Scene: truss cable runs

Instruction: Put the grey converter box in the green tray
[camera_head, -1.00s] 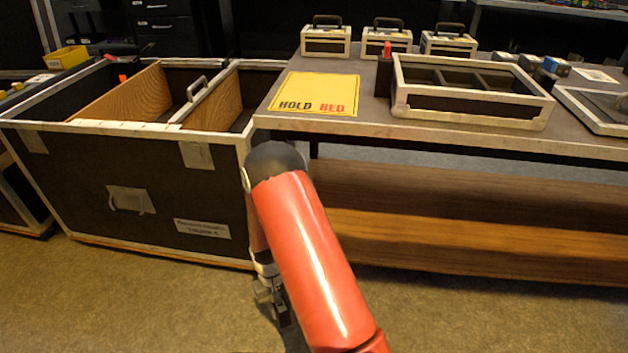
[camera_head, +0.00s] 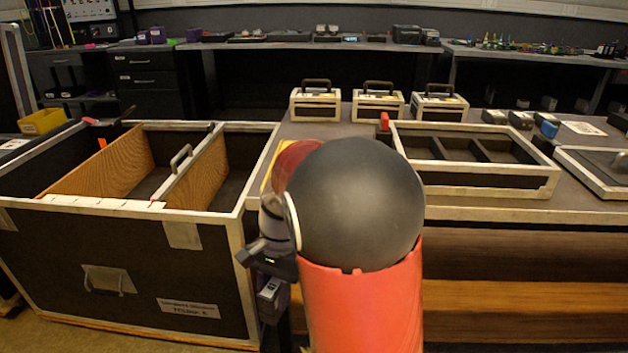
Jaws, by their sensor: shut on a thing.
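My gripper (camera_head: 270,284) hangs beside the front right corner of the large black case, left of my red arm. It is shut on a small grey box, which looks like the grey converter box (camera_head: 268,298). Only part of the box shows below the wrist, and my arm and gripper hide the fingertips and the rest. I cannot make out a green tray in this view.
The open black case (camera_head: 130,270) has wooden dividers. A table right of it bears a three-compartment tray (camera_head: 480,179), several small cases (camera_head: 315,105) and small boxes (camera_head: 521,120). A yellow bin (camera_head: 42,121) is at far left. Benches line the back.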

